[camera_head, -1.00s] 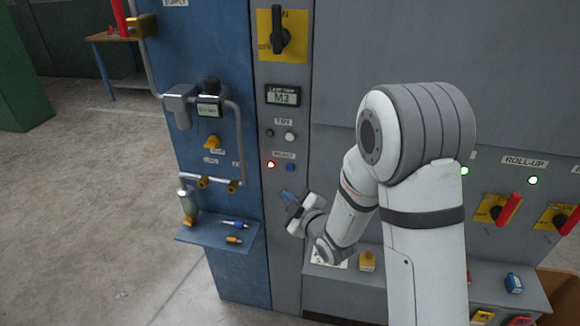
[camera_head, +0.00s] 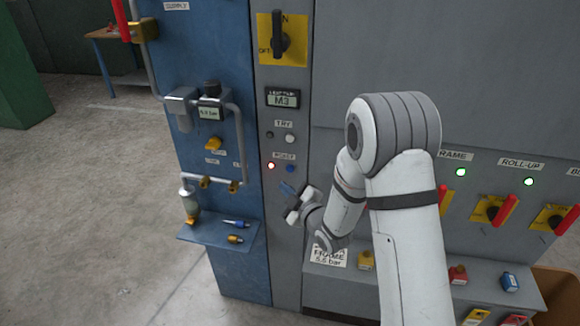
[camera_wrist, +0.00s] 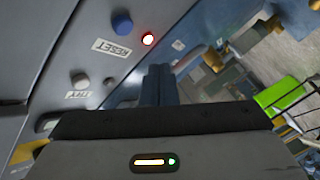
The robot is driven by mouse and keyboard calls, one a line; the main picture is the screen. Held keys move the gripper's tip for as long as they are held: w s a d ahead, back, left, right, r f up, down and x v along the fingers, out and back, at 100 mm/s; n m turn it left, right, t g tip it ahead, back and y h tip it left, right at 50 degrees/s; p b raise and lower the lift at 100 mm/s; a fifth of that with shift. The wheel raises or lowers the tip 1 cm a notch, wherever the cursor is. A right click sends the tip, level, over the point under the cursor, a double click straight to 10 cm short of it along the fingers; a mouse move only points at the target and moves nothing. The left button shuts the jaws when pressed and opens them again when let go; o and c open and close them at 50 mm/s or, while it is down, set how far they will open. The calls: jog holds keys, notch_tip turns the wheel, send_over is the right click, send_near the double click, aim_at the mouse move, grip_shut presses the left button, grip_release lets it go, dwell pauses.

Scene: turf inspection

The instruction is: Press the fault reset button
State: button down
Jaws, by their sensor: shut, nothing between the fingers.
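The blue reset button (camera_head: 290,168) is on the narrow grey panel, right of a lit red lamp (camera_head: 271,166) and under a small label. In the wrist view, the blue button (camera_wrist: 122,22) is at the upper left beside the RESET label (camera_wrist: 112,48), with the red lamp (camera_wrist: 149,39) to its right. My gripper (camera_head: 287,188) is shut and empty, just below the button in the head view. In the wrist view, its closed fingertips (camera_wrist: 160,69) sit below the lamp. I see no contact with the button.
A white button (camera_head: 290,137) by the TRY label and a yellow-plated rotary switch (camera_head: 282,38) are higher on the panel. The blue board (camera_head: 190,70) at left carries pipes and a small shelf (camera_head: 215,238). Red-handled switches (camera_head: 505,210) are at right.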

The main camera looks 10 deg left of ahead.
aim_at(290, 169)
jog(key=shift+w+d+b, duration=0.2)
jog(key=shift+w+b, duration=0.25)
jog(key=shift+w, duration=1.85)
jog(key=shift+w+f+b, duration=0.1)
jog(key=shift+w+b, duration=0.1)
jog(key=shift+b, duration=0.2)
jog(key=shift+w, duration=0.2)
jog(key=shift+w+b, duration=0.45)
jog(key=shift+b, duration=0.2)
dwell(0.7)
jog(key=shift+s, duration=0.1)
jog(key=shift+s+b, duration=0.65)
jog(key=shift+s, duration=0.1)
